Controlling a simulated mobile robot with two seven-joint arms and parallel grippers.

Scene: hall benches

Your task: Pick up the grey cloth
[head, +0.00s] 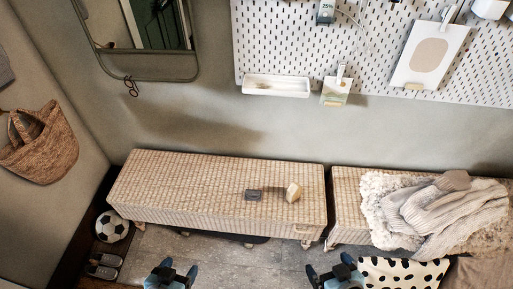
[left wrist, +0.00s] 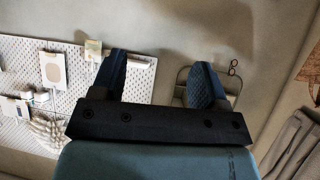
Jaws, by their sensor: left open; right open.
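A small dark grey folded piece (head: 253,195), which looks like the grey cloth, lies flat on the left wicker bench (head: 160,190), right of its middle. My left gripper (head: 171,273) is open and empty, in front of the bench and to the left of the cloth. It also shows in the left wrist view (left wrist: 156,82) with its fingers apart and nothing between them; the cloth is not seen there. My right gripper (head: 334,271) is open and empty at the lower edge of the head view, to the right of the cloth. Neither gripper touches the cloth.
A pale beige block (head: 293,191) stands close right of the cloth. The right bench (head: 347,208) bears a fleece and a grey knitted piece (head: 450,210). A spotted cushion (head: 403,272) is near my right gripper. The left bench's left half is clear. A football (head: 111,227) lies left.

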